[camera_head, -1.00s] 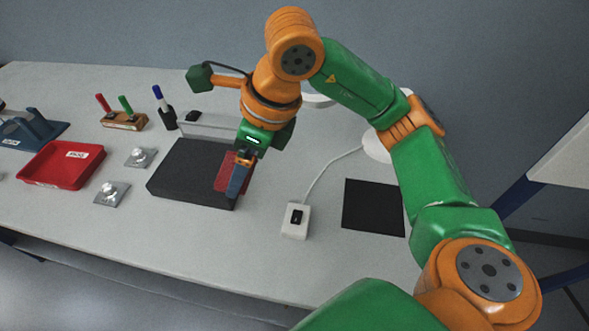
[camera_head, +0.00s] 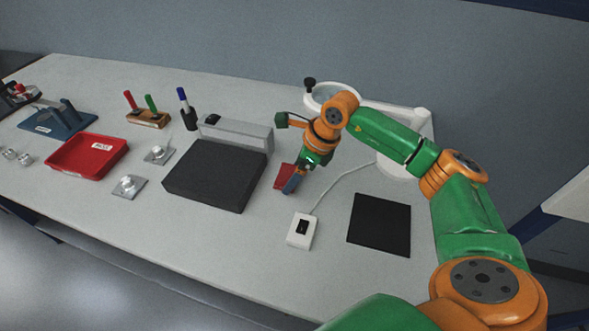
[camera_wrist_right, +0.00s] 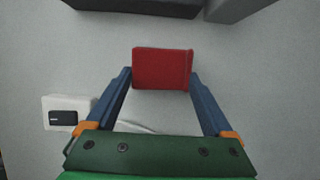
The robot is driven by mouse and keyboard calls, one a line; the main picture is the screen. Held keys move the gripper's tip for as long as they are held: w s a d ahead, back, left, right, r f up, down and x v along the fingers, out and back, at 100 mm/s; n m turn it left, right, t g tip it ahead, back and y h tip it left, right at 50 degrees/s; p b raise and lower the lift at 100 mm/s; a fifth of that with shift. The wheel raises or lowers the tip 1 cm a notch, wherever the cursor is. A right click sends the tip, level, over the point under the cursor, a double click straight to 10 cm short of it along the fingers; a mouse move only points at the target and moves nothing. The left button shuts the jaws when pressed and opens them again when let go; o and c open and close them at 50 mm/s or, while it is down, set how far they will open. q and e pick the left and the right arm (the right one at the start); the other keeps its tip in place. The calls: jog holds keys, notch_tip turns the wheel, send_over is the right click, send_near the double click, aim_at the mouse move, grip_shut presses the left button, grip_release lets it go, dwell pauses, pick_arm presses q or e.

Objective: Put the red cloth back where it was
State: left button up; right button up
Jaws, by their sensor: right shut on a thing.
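The red cloth (camera_head: 282,177) is held in my right gripper (camera_head: 291,186), which is shut on it. In the right wrist view the cloth (camera_wrist_right: 162,68) spans the gap between the two blue fingertips (camera_wrist_right: 160,78) and looks flat and folded. Gripper and cloth are over the pale table, to the right of the dark grey block (camera_head: 215,175). I cannot tell whether the cloth touches the table. My left gripper is not in view.
A white box with a black switch (camera_head: 300,230) and its cable lie just in front. A black mat (camera_head: 379,224) is to the right, and a lamp-like ring (camera_head: 331,92) stands behind. A red tray (camera_head: 87,156) and metal parts (camera_head: 129,186) are at left.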

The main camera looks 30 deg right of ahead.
jog(key=shift+f+b, duration=0.3)
jog(key=o, duration=0.9)
jog(key=v, duration=1.2)
jog(key=shift+s+r, duration=0.1)
jog(key=shift+r, duration=0.1)
